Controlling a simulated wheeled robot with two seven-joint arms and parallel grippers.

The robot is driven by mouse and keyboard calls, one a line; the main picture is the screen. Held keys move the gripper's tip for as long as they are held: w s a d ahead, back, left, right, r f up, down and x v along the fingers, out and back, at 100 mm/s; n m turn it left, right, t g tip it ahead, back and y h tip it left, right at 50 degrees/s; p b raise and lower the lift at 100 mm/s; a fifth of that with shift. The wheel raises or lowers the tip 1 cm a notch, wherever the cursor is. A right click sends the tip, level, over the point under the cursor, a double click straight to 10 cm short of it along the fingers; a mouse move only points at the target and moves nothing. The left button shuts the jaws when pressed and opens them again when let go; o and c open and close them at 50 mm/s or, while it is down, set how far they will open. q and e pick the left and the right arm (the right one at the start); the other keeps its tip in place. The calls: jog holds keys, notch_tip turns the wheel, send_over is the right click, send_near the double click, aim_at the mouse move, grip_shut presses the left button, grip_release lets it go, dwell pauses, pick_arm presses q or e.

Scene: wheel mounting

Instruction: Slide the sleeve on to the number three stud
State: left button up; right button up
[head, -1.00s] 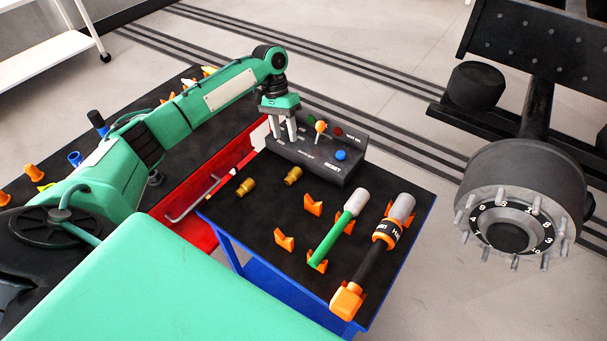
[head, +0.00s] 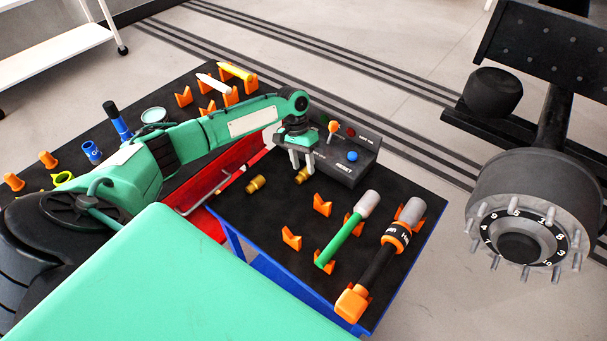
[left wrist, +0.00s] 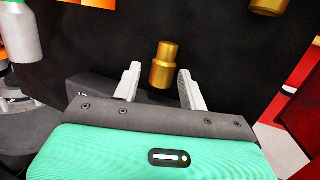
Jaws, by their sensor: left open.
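Two brass sleeves lie on the black top of the blue cart. The right one (head: 303,175) is just below my left gripper (head: 302,162). In the left wrist view this sleeve (left wrist: 163,66) stands out between the two open fingers, with gaps on both sides. The other sleeve (head: 256,184) lies to the left, and its end (left wrist: 270,5) shows at the top of the left wrist view. The wheel hub (head: 518,246) at the right has a numbered ring with bare studs around it. My right gripper is not in view.
A control box (head: 345,160) with coloured buttons stands close behind my left gripper. A green-handled tool (head: 343,243) and a black tool with an orange end (head: 375,270) lie in orange holders at the right. A red tray (head: 212,190) is to the left.

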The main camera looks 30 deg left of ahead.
pick_arm(q)
jog(key=x, duration=0.2)
jog(key=shift+s+d+f, duration=0.1)
jog(key=shift+f, duration=0.15)
jog(key=c, duration=0.9)
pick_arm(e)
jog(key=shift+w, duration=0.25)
pick_arm(q)
jog(key=shift+r, duration=0.5)
notch_tip(320, 180, up, 10)
notch_tip(320, 180, up, 8)
send_over(304, 172)
jog(key=shift+r, duration=0.55)
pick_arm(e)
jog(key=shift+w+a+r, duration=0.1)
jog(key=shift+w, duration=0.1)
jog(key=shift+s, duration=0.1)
